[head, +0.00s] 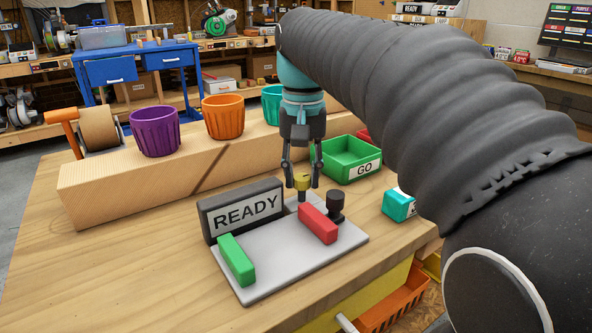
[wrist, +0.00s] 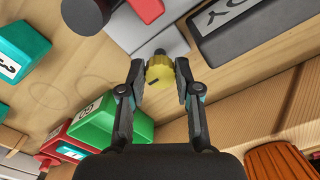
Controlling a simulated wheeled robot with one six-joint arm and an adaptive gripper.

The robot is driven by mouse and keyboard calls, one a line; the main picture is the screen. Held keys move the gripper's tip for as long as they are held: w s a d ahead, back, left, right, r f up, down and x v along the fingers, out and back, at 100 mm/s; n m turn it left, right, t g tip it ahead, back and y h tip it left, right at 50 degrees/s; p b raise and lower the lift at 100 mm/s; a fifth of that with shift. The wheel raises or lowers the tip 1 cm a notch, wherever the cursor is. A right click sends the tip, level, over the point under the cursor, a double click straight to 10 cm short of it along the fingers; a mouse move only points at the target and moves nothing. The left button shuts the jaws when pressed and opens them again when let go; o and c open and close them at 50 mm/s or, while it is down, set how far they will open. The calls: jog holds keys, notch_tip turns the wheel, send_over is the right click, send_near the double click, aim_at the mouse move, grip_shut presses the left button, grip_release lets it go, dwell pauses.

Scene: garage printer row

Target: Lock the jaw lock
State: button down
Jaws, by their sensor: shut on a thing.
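A grey plate fixture (head: 270,262) lies on the wooden bench, with a green block (head: 236,260) at its left and a red block (head: 318,223) at its right. A dark sign reading READY (head: 241,210) stands at its back edge. My gripper (head: 302,186) points down at the back of the plate and is shut on a small yellow knob (head: 302,181), just behind the red block. The wrist view shows the yellow knob (wrist: 160,73), with a dark mark on it, between my two fingertips (wrist: 161,75). A black round post (head: 335,205) stands right of the red block.
A green GO bin (head: 350,158) stands behind and right of the fixture, and a teal block (head: 398,206) lies right. Purple (head: 155,132), orange (head: 223,118) and teal (head: 272,105) pots stand on a long wooden beam (head: 150,180). The bench's front left is clear.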

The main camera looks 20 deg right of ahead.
aim_at(301, 178)
jog(key=shift+f, duration=0.15)
jog(key=c, duration=0.8)
grip_release()
jog(key=shift+a, duration=0.1)
notch_tip(301, 178, up, 12)
